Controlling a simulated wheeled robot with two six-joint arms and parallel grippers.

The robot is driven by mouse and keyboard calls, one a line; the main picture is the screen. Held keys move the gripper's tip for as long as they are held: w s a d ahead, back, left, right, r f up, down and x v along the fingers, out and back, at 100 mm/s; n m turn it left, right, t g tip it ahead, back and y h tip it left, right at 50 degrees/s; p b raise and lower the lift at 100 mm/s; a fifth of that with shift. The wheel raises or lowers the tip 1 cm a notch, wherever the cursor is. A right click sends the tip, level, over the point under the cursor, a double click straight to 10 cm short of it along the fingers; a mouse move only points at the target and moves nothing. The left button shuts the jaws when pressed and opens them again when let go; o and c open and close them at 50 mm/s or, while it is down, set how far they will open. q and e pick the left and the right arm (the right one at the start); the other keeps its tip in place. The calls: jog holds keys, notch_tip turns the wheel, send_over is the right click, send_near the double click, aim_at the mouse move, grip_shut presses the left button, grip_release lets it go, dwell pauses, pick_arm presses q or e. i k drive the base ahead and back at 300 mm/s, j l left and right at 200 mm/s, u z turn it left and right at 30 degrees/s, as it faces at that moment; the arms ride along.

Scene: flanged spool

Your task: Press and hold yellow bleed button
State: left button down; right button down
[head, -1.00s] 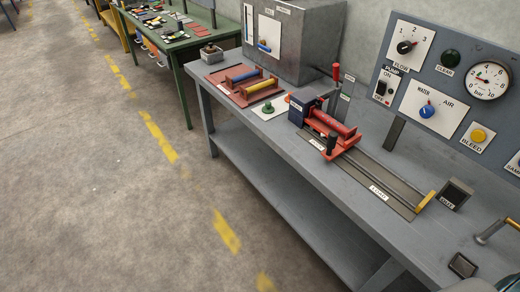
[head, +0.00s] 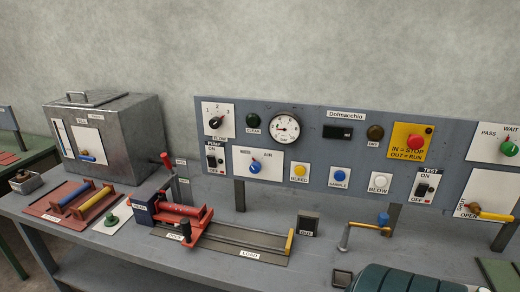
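The yellow bleed button (head: 299,170) is a round button on a small white plate in the lower row of the upright grey control panel (head: 314,117). Its label below reads as BLEED. It stands between the WATER/AIR selector (head: 254,167) with a blue knob and the blue SAMPLE button (head: 340,175). The round pressure gauge (head: 285,128) is just above it. Nothing covers the button. Neither of my grippers is in view.
Below the panel, the grey bench (head: 225,222) holds a red clamp fixture (head: 185,217) with a rail. A crank handle (head: 360,231) stands at the right. A dark ribbed object (head: 415,280) shows at the bottom edge. Bench space below the button is largely clear.

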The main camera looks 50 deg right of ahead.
aim_at(300, 171)
jog(key=z, duration=2.45)
